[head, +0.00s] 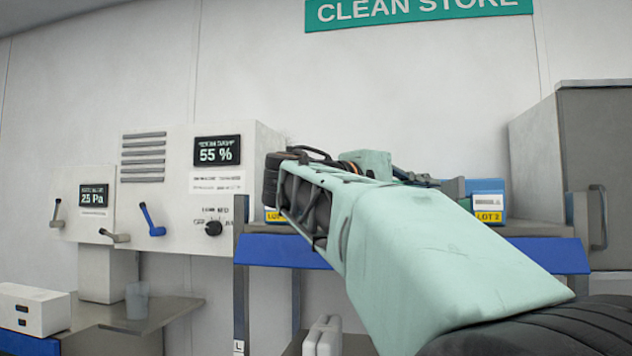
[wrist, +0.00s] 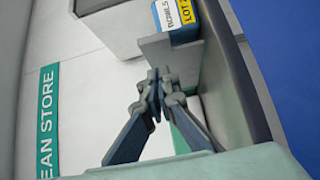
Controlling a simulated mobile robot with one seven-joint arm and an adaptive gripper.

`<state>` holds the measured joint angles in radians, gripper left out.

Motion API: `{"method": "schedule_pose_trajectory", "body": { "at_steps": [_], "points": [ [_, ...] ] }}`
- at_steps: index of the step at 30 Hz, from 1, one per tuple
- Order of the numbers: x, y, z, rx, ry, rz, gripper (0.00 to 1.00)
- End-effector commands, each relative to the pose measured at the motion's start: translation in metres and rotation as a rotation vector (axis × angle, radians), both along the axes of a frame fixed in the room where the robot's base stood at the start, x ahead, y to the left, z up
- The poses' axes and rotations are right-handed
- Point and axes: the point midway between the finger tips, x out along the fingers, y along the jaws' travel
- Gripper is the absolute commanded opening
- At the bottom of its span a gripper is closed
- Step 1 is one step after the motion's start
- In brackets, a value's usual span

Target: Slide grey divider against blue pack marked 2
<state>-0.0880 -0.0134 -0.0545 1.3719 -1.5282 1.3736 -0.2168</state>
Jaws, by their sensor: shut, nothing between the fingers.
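The blue pack (head: 488,186) with a yellow label, which I read as LOT 2, stands on the shelf at the right in the head view. It shows at the top of the wrist view (wrist: 183,14). The grey divider (wrist: 178,58) is an upright plate beside this pack; in the head view its edge (head: 453,188) is just left of the pack. I cannot tell whether they touch. My gripper (wrist: 157,76) is shut and empty, its tips close to the divider's face away from the pack. Contact is unclear. My arm hides part of the shelf.
The shelf's blue front edge (head: 540,254) runs below the packs. Another yellow-labelled blue pack (head: 273,215) stands at the shelf's left, mostly behind my arm. A grey cabinet (head: 570,140) is at the right. Wall panels with levers (head: 152,222) are at the left.

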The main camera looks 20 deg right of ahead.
Motion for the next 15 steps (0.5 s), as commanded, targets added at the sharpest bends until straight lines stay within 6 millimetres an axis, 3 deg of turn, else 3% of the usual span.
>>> {"method": "schedule_pose_trajectory", "body": {
  "at_steps": [6, 15],
  "points": [
    [-0.012, -0.018, 0.001, 0.000, -0.001, -0.001, 0.00],
    [-0.013, -0.020, 0.000, 0.000, 0.000, 0.001, 0.00]
  ]
}}
